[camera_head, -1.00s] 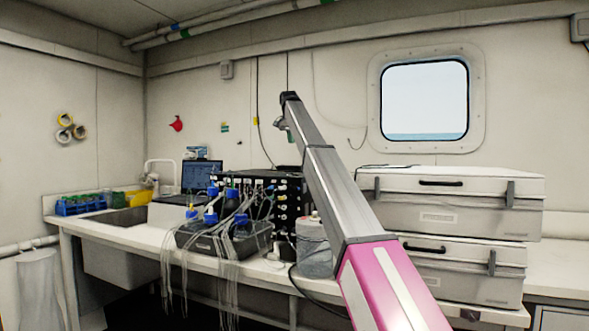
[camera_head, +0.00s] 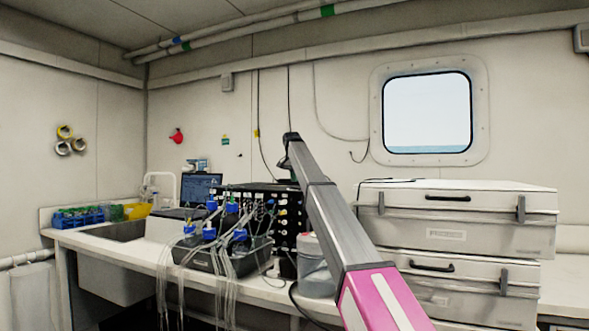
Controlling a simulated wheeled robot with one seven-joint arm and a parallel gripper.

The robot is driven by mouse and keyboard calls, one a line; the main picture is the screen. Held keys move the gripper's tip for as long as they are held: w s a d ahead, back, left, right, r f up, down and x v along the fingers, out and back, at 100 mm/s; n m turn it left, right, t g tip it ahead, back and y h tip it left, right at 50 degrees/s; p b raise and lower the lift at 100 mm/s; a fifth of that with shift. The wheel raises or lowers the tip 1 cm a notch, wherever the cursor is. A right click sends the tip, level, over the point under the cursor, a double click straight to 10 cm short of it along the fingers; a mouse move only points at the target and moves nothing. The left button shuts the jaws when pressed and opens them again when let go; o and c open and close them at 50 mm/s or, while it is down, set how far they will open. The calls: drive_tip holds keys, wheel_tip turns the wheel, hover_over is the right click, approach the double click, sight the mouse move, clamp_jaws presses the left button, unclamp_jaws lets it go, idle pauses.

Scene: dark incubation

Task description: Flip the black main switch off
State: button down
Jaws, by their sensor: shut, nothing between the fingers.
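A black box (camera_head: 256,187) with pale round knobs or fittings on its right face stands on the bench behind tubed bottles. I cannot pick out the black main switch; it is too small to tell or hidden. My arm reaches up and away from the lower right, across the right side of the box. My gripper (camera_head: 284,162) is small and dark at the arm's far end, just above the box's right part. It looks empty, with its fingers together. I cannot tell whether it touches the box.
A black tray (camera_head: 196,258) of blue-capped bottles with hanging tubes stands in front of the box. A translucent jug (camera_head: 312,268) is beside it. Stacked grey cases (camera_head: 455,215) fill the bench to the right. A laptop (camera_head: 200,188) and sink (camera_head: 118,232) lie left.

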drive_tip(key=shift+a+f, duration=0.1)
drive_tip(key=shift+f, duration=1)
